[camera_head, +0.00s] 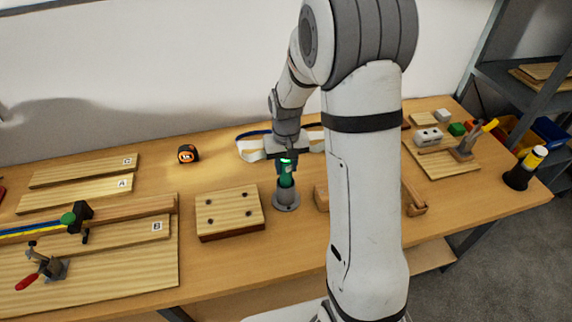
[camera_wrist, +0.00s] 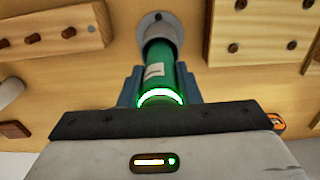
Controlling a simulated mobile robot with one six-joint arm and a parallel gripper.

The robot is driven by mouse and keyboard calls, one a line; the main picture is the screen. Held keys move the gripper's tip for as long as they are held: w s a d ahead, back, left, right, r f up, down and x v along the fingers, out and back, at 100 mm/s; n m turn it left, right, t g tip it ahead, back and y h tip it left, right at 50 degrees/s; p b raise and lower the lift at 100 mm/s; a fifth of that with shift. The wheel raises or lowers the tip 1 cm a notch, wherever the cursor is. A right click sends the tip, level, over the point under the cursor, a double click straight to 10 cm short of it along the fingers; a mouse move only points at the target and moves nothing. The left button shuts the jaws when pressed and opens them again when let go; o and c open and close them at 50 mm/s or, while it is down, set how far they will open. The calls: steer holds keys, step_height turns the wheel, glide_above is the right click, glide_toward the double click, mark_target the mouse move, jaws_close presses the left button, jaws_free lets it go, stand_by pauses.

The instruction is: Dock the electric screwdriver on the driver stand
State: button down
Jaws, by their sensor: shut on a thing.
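The electric screwdriver, a green cylinder (camera_head: 286,179) with a glowing green ring at its top, stands upright at the middle of the bench. It also shows in the wrist view (camera_wrist: 160,72), with a pale label on its side. My gripper (camera_head: 285,166) is shut on it from above, its blue jaws on either side of the cylinder (camera_wrist: 161,86). The driver stand, a grey cup on a round base (camera_head: 286,202), is directly below. The screwdriver's lower end is at or inside the cup (camera_wrist: 160,28); how deep it sits is hidden.
A wooden block with dark holes (camera_head: 230,212) lies just left of the stand. Another wooden block (camera_head: 321,196) is close on the right, partly behind my arm. A white strapped item (camera_head: 252,148) lies behind. An orange tape measure (camera_head: 187,154) sits at the back left.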

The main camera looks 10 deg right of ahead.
steer(key=shift+f+b, duration=0.55)
steer(key=shift+f, duration=0.15)
steer(key=c, duration=1.3)
jaws_free()
steer(key=shift+r, duration=0.1)
steer(key=shift+c, duration=0.2)
steer(key=shift+r+p, duration=3.65)
steer(key=shift+r, duration=1.85)
steer(key=shift+r, duration=0.1)
steer(key=s+r+t+b, duration=0.1)
steer(key=s+r, duration=0.4)
steer(key=s, duration=0.5)
steer(key=s+r+t+b, duration=0.2)
steer(key=s+r, duration=0.3)
steer(key=s, duration=0.6)
steer(key=shift+s+r, duration=0.2)
steer(key=shift+s, duration=0.1)
